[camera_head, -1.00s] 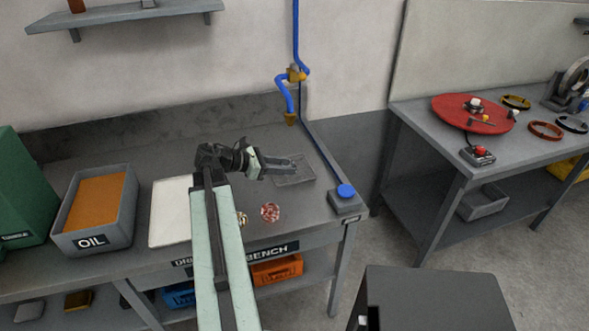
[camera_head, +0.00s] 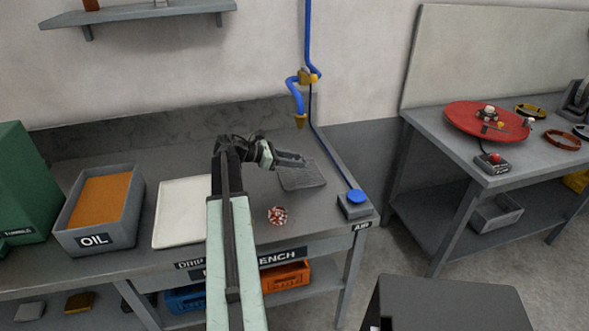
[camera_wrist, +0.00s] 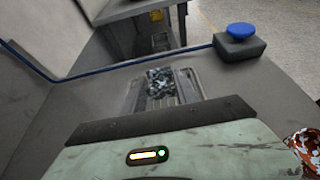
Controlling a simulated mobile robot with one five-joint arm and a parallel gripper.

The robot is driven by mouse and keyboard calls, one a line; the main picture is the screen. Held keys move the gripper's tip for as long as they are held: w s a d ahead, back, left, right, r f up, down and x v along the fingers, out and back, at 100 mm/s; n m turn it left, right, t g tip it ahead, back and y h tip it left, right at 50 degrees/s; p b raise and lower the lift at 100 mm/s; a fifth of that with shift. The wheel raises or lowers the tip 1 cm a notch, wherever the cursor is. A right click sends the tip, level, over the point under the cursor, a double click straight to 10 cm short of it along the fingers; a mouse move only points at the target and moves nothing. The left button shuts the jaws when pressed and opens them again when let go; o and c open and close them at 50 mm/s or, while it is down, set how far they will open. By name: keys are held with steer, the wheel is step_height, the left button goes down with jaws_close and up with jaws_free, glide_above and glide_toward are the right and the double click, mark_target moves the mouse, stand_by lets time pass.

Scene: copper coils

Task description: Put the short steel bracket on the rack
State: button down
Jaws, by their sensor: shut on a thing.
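The rack (camera_head: 303,178) is a dark grey wire tray lying flat on the bench, left of the blue button. My gripper (camera_head: 296,160) is over the rack's back left part in the head view, and its fingers partly cover it. My gripper is shut on a small piece, which I take to be the short steel bracket. In the wrist view, a dark, speckled grey-blue piece (camera_wrist: 161,83) shows at the fingers, above the grey housing. Its full shape is hidden, and I cannot tell whether it touches the rack.
A red-and-white speckled round thing (camera_head: 277,216) lies in front of the rack. A blue button (camera_head: 356,197) on a grey box stands at the right. A white tray (camera_head: 182,212) and an OIL bin (camera_head: 65,239) are left. A blue hose (camera_head: 308,45) hangs behind.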

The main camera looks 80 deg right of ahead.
mark_target(295, 173)
steer(key=shift+s+d, duration=0.1)
steer(key=shift+d, duration=0.4)
step_height(295, 173, down, 4)
steer(key=b, duration=0.4)
steer(key=shift+r, duration=0.2)
steer(key=shift+f, duration=0.2)
steer(key=c, duration=0.9)
jaws_free()
steer(key=shift+r+p, duration=0.35)
steer(key=shift+p, duration=0.05)
steer(key=p+v, duration=0.4)
steer(key=v, duration=0.6)
steer(key=shift+w+a+r, duration=0.15)
steer(key=shift+w+r, duration=0.05)
steer(key=shift+w, duration=0.15)
steer(key=shift+w+a+r, duration=0.1)
steer(key=shift+w+a, duration=0.2)
steer(key=shift+w, duration=0.25)
